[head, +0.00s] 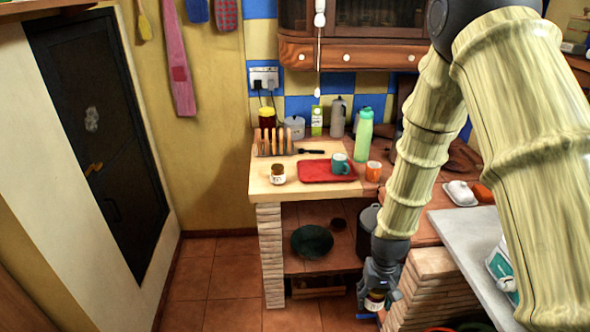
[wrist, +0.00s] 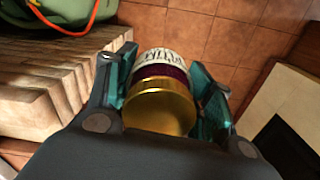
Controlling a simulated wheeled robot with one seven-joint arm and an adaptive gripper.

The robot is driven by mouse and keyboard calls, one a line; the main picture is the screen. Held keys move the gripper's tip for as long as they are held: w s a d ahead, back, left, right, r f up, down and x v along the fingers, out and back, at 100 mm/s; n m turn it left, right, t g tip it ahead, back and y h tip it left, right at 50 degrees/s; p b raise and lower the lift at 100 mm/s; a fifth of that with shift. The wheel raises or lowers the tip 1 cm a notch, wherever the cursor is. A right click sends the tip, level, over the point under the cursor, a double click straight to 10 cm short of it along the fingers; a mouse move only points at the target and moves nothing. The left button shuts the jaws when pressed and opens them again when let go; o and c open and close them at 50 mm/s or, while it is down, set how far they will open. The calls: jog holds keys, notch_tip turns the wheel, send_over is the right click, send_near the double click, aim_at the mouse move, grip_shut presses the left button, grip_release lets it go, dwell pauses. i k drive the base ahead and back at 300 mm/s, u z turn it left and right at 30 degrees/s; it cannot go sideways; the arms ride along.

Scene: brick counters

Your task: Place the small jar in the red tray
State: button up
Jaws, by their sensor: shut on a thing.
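My gripper (head: 377,293) is low at the right of the head view, in front of the brick counter. It is shut on a small jar (head: 374,302) with a dark body and pale label. In the wrist view the jar's gold lid (wrist: 160,105) faces the camera, between the two teal finger pads of my gripper (wrist: 163,90). The red tray (head: 313,172) lies on the wooden counter, further back and higher than my gripper. A teal mug (head: 341,164) stands at the tray's right side. Another small jar (head: 278,174) with a pale label stands on the counter left of the tray.
An orange cup (head: 373,171) stands right of the tray. A toast rack (head: 272,141), a green bottle (head: 364,134) and a grey flask (head: 337,117) stand behind. A brick pillar (head: 430,285) is close beside my gripper. The tray's left and middle parts are bare.

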aim_at(311, 172)
jog(key=u, duration=0.5)
jog(key=i, duration=0.5)
jog(key=u, duration=0.35)
